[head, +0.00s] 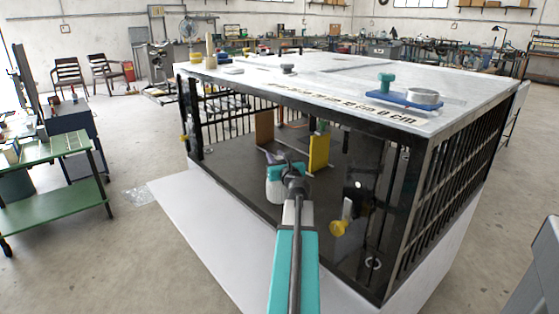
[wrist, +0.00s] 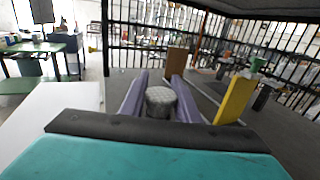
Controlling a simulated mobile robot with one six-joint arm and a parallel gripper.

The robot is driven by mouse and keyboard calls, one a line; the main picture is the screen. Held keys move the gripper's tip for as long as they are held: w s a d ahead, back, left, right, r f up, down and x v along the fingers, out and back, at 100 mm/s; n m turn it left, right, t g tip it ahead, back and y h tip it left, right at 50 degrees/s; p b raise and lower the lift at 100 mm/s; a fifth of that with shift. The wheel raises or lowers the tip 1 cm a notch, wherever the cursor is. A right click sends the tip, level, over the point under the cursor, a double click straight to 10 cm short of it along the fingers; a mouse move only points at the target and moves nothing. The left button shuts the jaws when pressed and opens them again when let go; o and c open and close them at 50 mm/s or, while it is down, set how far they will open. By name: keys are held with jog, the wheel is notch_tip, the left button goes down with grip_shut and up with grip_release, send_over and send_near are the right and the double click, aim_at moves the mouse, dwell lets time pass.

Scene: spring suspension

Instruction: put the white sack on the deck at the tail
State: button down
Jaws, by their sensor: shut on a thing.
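My gripper (wrist: 158,88) has two purple fingers shut on the white sack (wrist: 161,102), which looks like a small, pale grey, speckled, rounded block between them. In the head view my gripper (head: 270,157) reaches through the open front of a barred cage, above its dark floor (head: 225,165). There my own wrist mostly hides the sack. I cannot tell whether the sack touches the floor, nor which part is the tail.
A brown board (head: 264,131) and a yellow board (head: 319,152) stand inside, beyond and right of my gripper. Black bars (head: 443,190) and a white roof (head: 330,80) enclose the space. A pale ledge (head: 190,215) runs along the front. A yellow knob (head: 338,228) is at right.

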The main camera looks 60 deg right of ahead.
jog(key=shift+w+d+f, duration=0.1)
jog(key=shift+w+d, duration=0.25)
jog(key=shift+d, duration=0.5)
jog(key=shift+w+d+f, duration=0.1)
jog(key=shift+w+d, duration=0.2)
jog(key=shift+d, duration=0.6)
jog(key=shift+w+d+f, duration=0.1)
jog(key=shift+w+d, duration=0.25)
jog(key=shift+d, duration=0.5)
jog(key=shift+f+b, duration=0.8)
jog(key=shift+f, duration=1)
jog(key=c, duration=1.4)
grip_release()
jog(key=shift+o, duration=0.2)
jog(key=shift+s+a, duration=0.1)
jog(key=shift+v, duration=3.65)
